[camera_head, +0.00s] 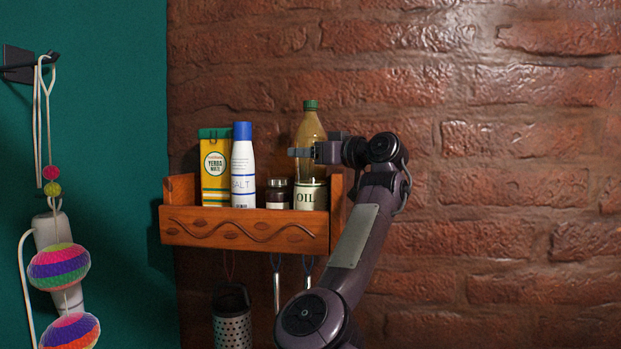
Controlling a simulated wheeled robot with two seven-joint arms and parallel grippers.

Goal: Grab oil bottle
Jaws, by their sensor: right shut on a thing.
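The oil bottle (309,194) stands upright at the right end of a wooden wall shelf (245,228). It has a green cap, yellowish contents and a pale label reading OIL. My right gripper (303,152) reaches in from the right at the height of the bottle's upper body and is shut on it. One finger shows across the front of the bottle; the other is hidden behind it. The bottle's base is hidden by the shelf's front board. My left gripper is not in view.
On the shelf, left of the bottle, stand a small dark jar (278,194), a white salt container (243,170) with a blue cap and a yellow yerba mate pack (215,170). A grater (231,318) and utensils hang below. Colourful balls (59,267) hang at left.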

